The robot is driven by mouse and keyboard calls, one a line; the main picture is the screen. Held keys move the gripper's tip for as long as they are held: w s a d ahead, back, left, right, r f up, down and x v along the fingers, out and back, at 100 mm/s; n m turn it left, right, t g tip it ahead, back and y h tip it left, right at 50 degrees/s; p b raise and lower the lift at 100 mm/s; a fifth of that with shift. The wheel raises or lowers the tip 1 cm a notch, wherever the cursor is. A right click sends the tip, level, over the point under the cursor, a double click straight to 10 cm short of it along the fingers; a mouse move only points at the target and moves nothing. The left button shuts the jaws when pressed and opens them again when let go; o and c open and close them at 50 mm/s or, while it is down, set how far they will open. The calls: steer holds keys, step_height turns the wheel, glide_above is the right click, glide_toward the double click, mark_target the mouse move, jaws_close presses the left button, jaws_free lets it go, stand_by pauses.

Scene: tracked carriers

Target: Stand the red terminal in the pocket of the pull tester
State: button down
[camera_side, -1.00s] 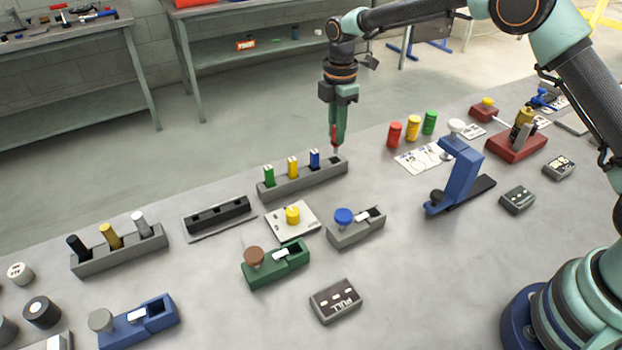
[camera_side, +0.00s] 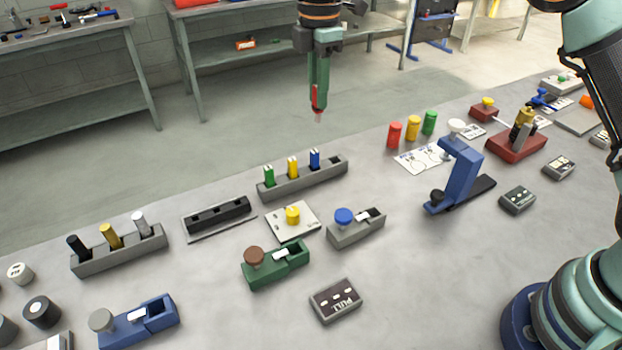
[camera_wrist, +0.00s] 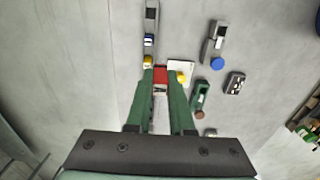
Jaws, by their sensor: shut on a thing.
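My gripper (camera_side: 318,92) is shut on the red terminal (camera_side: 317,98) and holds it upright above the table, its pale metal tip pointing down. In the wrist view the terminal (camera_wrist: 160,76) sits between the green fingers (camera_wrist: 161,95). The grey rack (camera_side: 300,181) below holds a green, a yellow and a blue terminal, with its right end slot empty. I cannot tell which device the card labels.
A yellow-knobbed plate (camera_side: 293,216) and a black slotted block (camera_side: 218,213) lie near the rack. A blue device (camera_side: 140,323) stands front left. A tall blue press (camera_side: 460,175) and red, yellow and green cylinders (camera_side: 413,127) stand to the right.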

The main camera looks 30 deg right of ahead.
steer(key=s+a+f, duration=1.2)
steer(key=s+a, duration=0.1)
steer(key=s, duration=0.1)
steer(key=shift+s+f, duration=0.3)
steer(key=shift+s, duration=0.1)
steer(key=shift+f, duration=1.65)
stand_by(2.1)
steer(key=c, duration=0.7)
jaws_free()
steer(key=o, duration=0.5)
steer(key=shift+c, duration=0.2)
